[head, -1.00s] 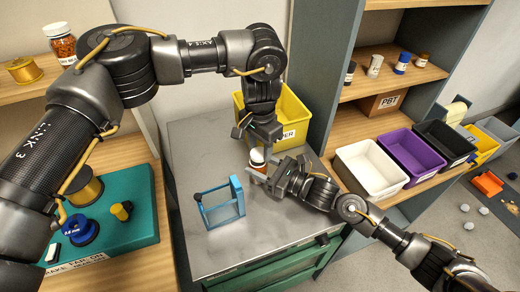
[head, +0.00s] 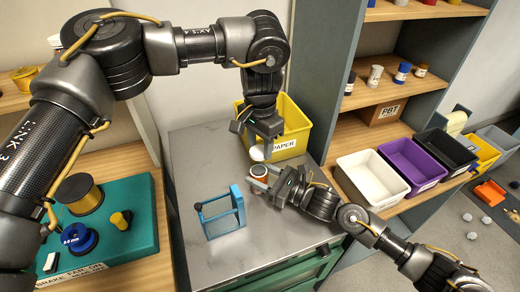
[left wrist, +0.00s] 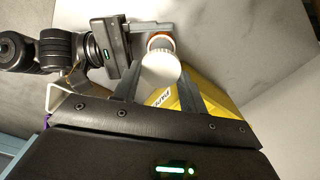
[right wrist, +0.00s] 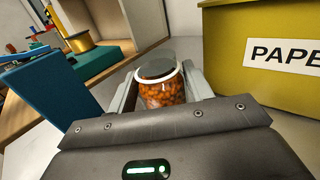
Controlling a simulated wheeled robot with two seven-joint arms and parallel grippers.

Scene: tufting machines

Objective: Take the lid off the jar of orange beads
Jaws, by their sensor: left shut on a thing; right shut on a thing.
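The jar of orange beads (head: 259,172) stands in the jaws of my right gripper (head: 264,180), over the grey cabinet top. The right wrist view shows the clear jar (right wrist: 163,93) upright between the fingers, with orange beads inside and a pale ring around its top. My left gripper (head: 257,147) points down above it, shut on the white lid (head: 256,154). In the head view the lid is a little above the jar mouth and looks apart from it. The left wrist view shows the white lid (left wrist: 160,72) between the fingers, with the jar rim beyond.
A yellow PAPER bin (head: 292,130) stands close behind the grippers. A blue frame (head: 221,213) stands left of the jar on the grey cabinet top (head: 205,160). A teal board with spools (head: 130,195) is at left. White, purple and black bins line the right shelf.

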